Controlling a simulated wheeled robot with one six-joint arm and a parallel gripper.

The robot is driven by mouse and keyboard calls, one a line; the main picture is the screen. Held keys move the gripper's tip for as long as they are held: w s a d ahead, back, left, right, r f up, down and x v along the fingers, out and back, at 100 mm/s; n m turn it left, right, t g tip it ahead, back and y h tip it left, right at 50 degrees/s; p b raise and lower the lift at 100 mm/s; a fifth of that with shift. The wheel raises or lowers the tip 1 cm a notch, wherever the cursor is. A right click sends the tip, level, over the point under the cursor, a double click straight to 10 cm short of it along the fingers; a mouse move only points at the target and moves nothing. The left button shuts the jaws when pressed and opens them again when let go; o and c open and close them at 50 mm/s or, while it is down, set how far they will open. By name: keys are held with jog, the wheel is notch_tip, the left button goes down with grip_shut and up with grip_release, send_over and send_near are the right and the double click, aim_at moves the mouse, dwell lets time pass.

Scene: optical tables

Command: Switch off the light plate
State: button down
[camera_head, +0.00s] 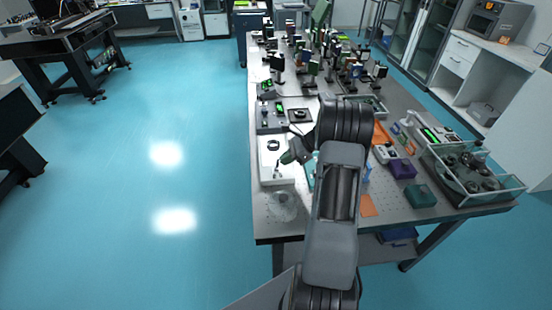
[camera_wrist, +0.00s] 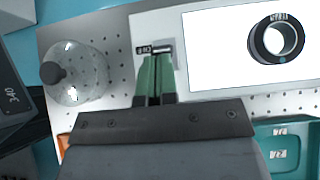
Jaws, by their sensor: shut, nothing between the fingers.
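The light plate (camera_head: 271,174) lies flat near the left front of the optical table, and its panel (camera_wrist: 215,62) looks bright white. A dark ring (camera_wrist: 277,40) stands on the panel; it also shows in the head view (camera_head: 273,145). A small switch (camera_wrist: 162,49) with a metal lever and a dark label sits on the plate's frame beside the panel. My gripper (camera_wrist: 156,58) is shut and empty, its green fingertips right at the switch. I cannot tell whether they touch it. In the head view my gripper (camera_head: 281,161) is over the plate's right side.
A clear glass vessel (camera_wrist: 88,72) with a dark knob stands close to the plate; it is at the table's front left corner (camera_head: 283,206). A teal tray (camera_wrist: 300,158) lies on the other side. Instruments and optics crowd the optical table (camera_head: 408,105) behind and right.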

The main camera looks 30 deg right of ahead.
jog(key=h, duration=0.1)
jog(key=a+g+h+p, duration=0.1)
jog(key=r+h+p, duration=0.1)
jog(key=shift+w+a+r, duration=0.1)
jog(key=shift+w+a, duration=0.15)
jog(key=shift+w, duration=0.05)
jog(key=shift+f+g+h, duration=0.2)
jog(key=shift+g+h, duration=0.1)
jog(key=shift+h, duration=0.1)
jog(key=shift+r, duration=0.15)
jog(key=shift+r+p, duration=0.65)
jog(key=shift+p, duration=0.1)
